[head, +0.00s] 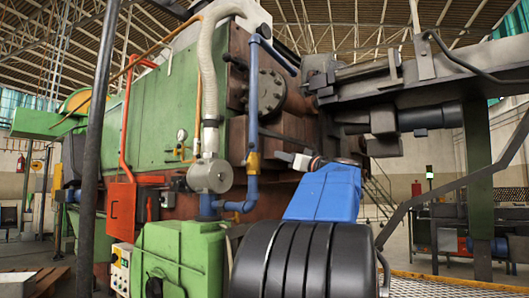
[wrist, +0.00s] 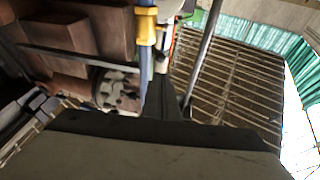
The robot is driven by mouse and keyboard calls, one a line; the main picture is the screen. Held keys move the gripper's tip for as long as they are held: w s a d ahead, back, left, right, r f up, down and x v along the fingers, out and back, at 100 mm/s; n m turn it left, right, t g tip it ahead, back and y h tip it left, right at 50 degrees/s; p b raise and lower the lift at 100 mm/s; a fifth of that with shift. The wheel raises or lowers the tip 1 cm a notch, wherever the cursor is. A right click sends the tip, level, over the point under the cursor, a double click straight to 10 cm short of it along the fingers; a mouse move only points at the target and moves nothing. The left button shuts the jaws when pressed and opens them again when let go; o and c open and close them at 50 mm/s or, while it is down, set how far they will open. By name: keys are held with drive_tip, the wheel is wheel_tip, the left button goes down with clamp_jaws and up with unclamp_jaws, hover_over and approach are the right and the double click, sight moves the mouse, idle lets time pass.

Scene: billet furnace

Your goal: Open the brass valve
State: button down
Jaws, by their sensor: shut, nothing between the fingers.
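The brass valve (head: 253,162) is a small yellow-brass fitting on the upright blue pipe at the front of the machine. It also shows in the wrist view (wrist: 146,28), near the top, on the blue pipe. My gripper (head: 283,156) is just right of the valve in the head view, its tip pointing left towards it. It is shut and empty. A gap shows between tip and valve in the head view; the depth between them is hard to judge. My blue and black arm parts hide what lies behind them.
A grey round pump body (head: 210,176) with a thick pale hose stands left of the blue pipe (head: 252,110). A green box (head: 182,255) and an orange panel (head: 121,210) are at lower left. A dark handrail (head: 450,190) slopes at right.

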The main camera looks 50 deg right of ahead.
sight(253, 143)
drive_tip(key=x, duration=1.4)
drive_tip(key=shift+r, duration=0.1)
drive_tip(key=shift+w+r+g, duration=0.35)
drive_tip(key=shift+r+g, duration=0.05)
drive_tip(key=shift+g, duration=0.3)
drive_tip(key=shift+w+r+n+g, duration=0.4)
drive_tip(key=shift+w+r+g, duration=0.15)
drive_tip(key=shift+g, duration=0.35)
drive_tip(key=shift+w+a+r, duration=0.1)
drive_tip(key=shift+w+r, duration=0.6)
drive_tip(key=shift+w, duration=0.25)
drive_tip(key=shift+s+a, duration=0.1)
drive_tip(key=shift+a, duration=0.05)
